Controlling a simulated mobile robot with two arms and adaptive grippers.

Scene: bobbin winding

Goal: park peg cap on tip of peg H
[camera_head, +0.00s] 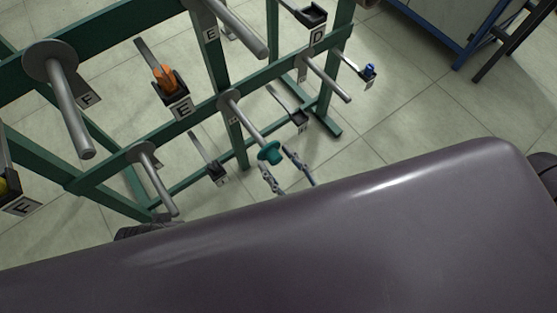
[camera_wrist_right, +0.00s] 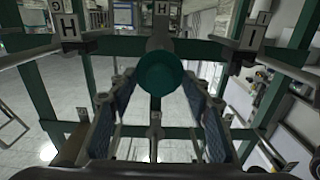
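The teal peg cap (camera_head: 269,152) sits at the tip of a grey peg (camera_head: 248,122) on the green rack. In the right wrist view the cap (camera_wrist_right: 160,74) faces the camera, and a label H (camera_wrist_right: 162,8) shows above and behind it. My right gripper (camera_head: 274,160) is open, with one finger on each side near the cap. In the wrist view its fingers (camera_wrist_right: 158,84) stand apart, with gaps visible beside the cap. The cap hides the peg's end, so I cannot tell how far it is seated. My left gripper is not in view.
Other grey pegs stick out of the rack (camera_head: 182,128), including a large one at left (camera_head: 70,105) and one at right (camera_head: 328,80). Small holders carry an orange cap (camera_head: 165,77) and a blue cap (camera_head: 369,69). Open floor (camera_head: 420,100) lies to the right.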

